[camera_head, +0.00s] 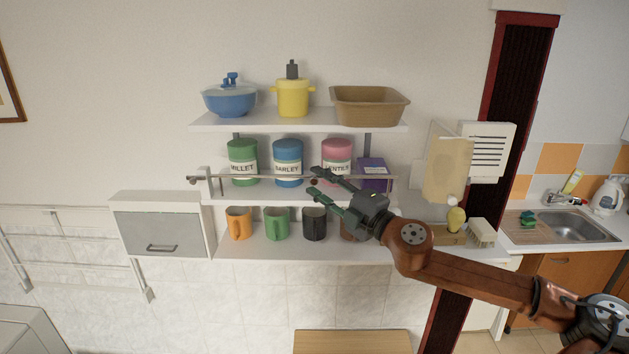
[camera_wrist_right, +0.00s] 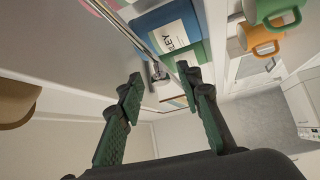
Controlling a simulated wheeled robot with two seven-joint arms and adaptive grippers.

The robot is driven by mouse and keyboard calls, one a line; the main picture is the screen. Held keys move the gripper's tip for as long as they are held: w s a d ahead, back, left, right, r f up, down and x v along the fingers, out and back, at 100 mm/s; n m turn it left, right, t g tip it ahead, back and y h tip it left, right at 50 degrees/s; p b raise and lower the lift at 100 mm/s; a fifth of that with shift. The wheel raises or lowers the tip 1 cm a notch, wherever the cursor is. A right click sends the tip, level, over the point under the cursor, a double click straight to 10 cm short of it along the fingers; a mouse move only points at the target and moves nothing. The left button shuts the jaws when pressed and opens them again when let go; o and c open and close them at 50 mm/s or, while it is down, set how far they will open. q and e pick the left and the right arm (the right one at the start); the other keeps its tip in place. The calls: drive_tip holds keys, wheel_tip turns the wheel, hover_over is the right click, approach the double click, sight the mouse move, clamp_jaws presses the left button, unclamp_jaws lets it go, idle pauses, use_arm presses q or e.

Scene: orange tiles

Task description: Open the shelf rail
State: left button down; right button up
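The shelf rail (camera_head: 270,178) is a thin metal bar running level across the front of the middle shelf (camera_head: 300,196), in front of the canisters. Its left end meets a white bracket (camera_head: 204,180). My right gripper (camera_head: 314,181) is open at the right half of the rail, its fingers pointing left. In the right wrist view the rail (camera_wrist_right: 128,38) runs diagonally ahead of and between the open fingertips (camera_wrist_right: 160,78); I cannot tell whether they touch it. Nothing is held. My left gripper is not in view.
Green (camera_head: 242,150), blue (camera_head: 288,150) and pink (camera_head: 336,150) canisters and a purple box (camera_head: 373,170) stand behind the rail. Mugs (camera_head: 276,226) stand below. A bowl (camera_head: 229,100), yellow pot (camera_head: 292,100) and brown basin (camera_head: 369,106) sit above.

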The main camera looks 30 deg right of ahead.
drive_tip(key=shift+w+a+r+p, duration=0.1)
drive_tip(key=shift+w+p, duration=0.15)
drive_tip(key=shift+w, duration=0.1)
drive_tip(key=shift+w+a+r+p, duration=0.1)
drive_tip(key=shift+w+p, duration=0.1)
drive_tip(key=shift+w, duration=0.15)
drive_tip(key=shift+w+f, duration=0.15)
drive_tip(key=shift+c, duration=0.2)
drive_tip(key=shift+a, duration=0.1)
clamp_jaws()
